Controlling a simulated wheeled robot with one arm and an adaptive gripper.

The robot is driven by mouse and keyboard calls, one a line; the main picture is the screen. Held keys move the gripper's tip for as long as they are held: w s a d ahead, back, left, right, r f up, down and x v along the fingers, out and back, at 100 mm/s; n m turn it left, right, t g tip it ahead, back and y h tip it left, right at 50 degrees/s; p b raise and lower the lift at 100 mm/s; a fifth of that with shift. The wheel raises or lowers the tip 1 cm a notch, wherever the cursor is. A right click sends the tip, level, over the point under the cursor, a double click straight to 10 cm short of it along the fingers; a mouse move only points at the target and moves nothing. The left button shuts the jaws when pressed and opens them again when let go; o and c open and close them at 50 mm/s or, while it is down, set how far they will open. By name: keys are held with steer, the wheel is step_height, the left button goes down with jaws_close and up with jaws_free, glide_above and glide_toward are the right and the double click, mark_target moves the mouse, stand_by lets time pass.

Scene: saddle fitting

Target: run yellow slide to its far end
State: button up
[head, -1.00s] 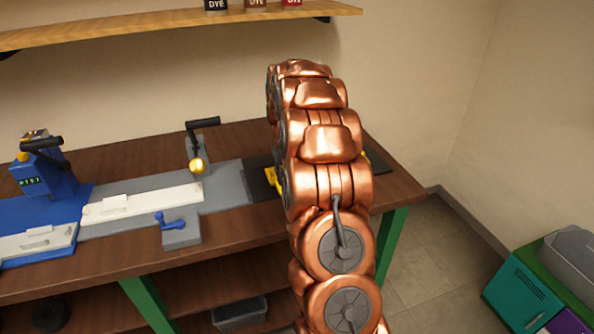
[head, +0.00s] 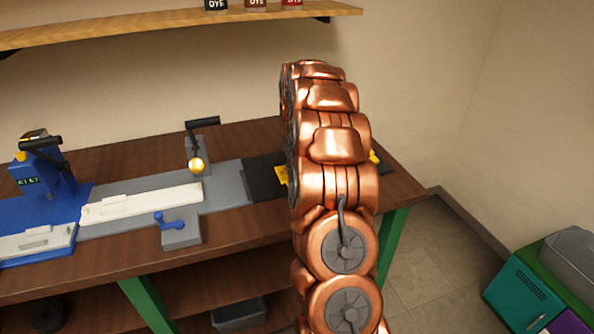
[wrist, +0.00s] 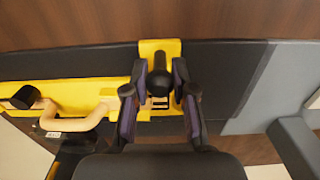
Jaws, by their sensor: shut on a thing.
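The yellow slide (wrist: 75,96) sits on a dark rail (wrist: 225,65) in the wrist view, with a black knob (wrist: 160,82) standing on its bracket. My gripper (wrist: 157,98) is shut on the knob, one finger on each side. A cream handle (wrist: 85,120) and another black knob (wrist: 26,97) are on the slide's left part. In the head view, bits of the yellow slide (head: 281,175) show on both sides of my copper arm, which hides the rest and my gripper.
A blue machine (head: 45,170) is at left. The wooden bench's (head: 405,190) right end is bare.

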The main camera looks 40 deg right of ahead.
steer(key=shift+s+d, duration=0.35)
steer(key=shift+d, duration=0.55)
steer(key=shift+s+d, duration=0.3)
steer(key=shift+d, duration=0.3)
steer(key=shift+o, duration=1)
steer(key=shift+d, duration=0.2)
steer(key=shift+o, duration=0.2)
steer(key=shift+s, duration=0.1)
steer(key=o, duration=0.6)
steer(key=shift+a+r, duration=0.15)
